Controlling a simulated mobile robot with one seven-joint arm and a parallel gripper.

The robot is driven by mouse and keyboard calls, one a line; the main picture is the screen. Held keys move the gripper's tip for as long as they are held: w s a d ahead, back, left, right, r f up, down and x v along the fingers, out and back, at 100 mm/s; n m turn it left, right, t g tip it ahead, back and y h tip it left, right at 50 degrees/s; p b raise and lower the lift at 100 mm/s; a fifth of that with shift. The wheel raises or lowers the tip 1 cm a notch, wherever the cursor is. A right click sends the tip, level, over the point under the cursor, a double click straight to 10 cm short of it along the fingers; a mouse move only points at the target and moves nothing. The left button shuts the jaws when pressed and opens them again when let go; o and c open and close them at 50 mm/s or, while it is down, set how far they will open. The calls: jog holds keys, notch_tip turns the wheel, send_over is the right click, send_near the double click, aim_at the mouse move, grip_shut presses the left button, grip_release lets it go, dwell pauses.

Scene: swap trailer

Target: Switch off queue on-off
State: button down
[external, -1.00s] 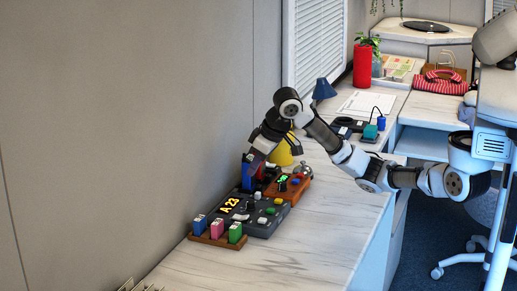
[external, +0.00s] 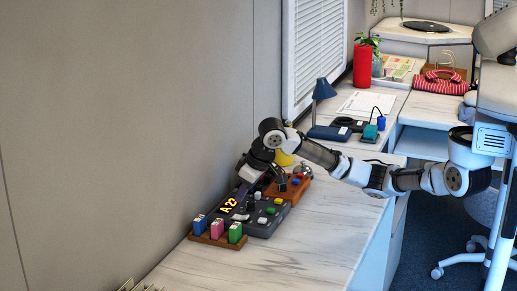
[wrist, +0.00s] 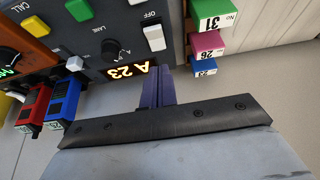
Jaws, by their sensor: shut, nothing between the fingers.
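The queue console (external: 266,225) is a dark grey box on the counter with a lit yellow A 23 display (wrist: 127,75). In the wrist view a white switch (wrist: 154,38) sits on its face by the label OFF; I cannot tell its setting. A dark round knob (wrist: 118,48) marked LANE, a green button (wrist: 78,10) and a small white button (wrist: 75,63) are beside it. My gripper (wrist: 157,72) is shut and empty, with its tips by the console's edge next to the display, apart from the white switch. The external view shows it low over the console's wall side.
A rack of green, pink and blue number blocks (wrist: 205,45) stands beside the console. Red (wrist: 33,107) and blue (wrist: 63,102) ticket units are on the other side, near an orange-brown box (external: 287,189). The wall is close behind. The counter front (external: 310,230) is clear.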

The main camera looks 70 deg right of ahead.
aim_at(243, 217)
jog(key=shift+s+f+p, duration=0.1)
jog(key=shift+s+f, duration=0.15)
jog(key=shift+f, duration=0.4)
jog(key=shift+s+f+p, duration=0.1)
jog(key=shift+s+f, duration=0.1)
jog(key=shift+f, duration=0.45)
jog(key=shift+s+f+p, duration=0.1)
jog(key=shift+s+f, duration=0.15)
jog(key=shift+f, duration=0.4)
jog(key=shift+f, duration=0.1)
jog(key=shift+s+f+b, duration=0.1)
jog(key=shift+f+b, duration=0.2)
jog(key=shift+b, duration=0.2)
jog(key=shift+s+t+b, duration=0.1)
jog(key=shift+t+b, duration=0.2)
jog(key=shift+t, duration=0.1)
jog(key=shift+r, duration=0.1)
jog(key=shift+w+r+p, duration=0.25)
jog(key=shift+w+p, duration=0.25)
jog(key=shift+w, duration=0.25)
